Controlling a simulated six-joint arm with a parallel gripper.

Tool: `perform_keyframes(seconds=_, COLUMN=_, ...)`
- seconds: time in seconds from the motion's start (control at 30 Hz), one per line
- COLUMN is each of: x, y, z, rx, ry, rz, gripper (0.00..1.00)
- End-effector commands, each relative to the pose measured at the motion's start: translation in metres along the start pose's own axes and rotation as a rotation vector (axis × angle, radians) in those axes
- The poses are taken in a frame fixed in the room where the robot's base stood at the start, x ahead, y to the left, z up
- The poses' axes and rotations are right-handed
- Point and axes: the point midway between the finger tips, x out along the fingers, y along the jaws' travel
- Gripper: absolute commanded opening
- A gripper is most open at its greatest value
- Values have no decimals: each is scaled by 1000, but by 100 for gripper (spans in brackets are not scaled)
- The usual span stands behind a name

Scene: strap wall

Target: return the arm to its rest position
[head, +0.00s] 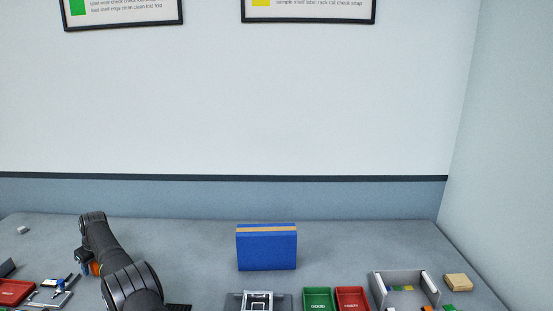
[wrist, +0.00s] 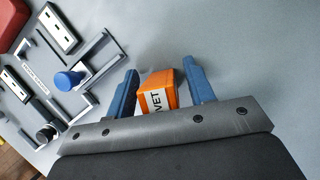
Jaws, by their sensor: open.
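My gripper (wrist: 161,67) shows in the wrist view with its two blue fingers spread apart. An orange block (wrist: 160,86) with a white label lies between the fingers, with a gap visible on at least the right side. In the head view my arm reaches over the left part of the table, and the gripper (head: 85,262) is low there, partly hidden by the arm. A bit of orange (head: 95,268) shows beside it. I cannot tell whether the block rests on the table.
A grey fixture with a blue knob (wrist: 68,80) stands left of the fingers. A red tray (head: 14,291) is at far left. A blue box (head: 266,248) stands mid-table. Green (head: 318,293) and red (head: 352,293) bins and a grey tray (head: 377,288) sit right. The back of the table is mostly clear.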

Motion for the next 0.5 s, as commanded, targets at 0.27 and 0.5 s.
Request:
perform_keyframes(seconds=0.27, x=-18, y=0, z=1, rx=0, ry=-1, rz=-1, gripper=49)
perform_keyframes(seconds=0.5, x=-50, y=0, z=1, rx=1, ry=-2, rz=-1, gripper=49)
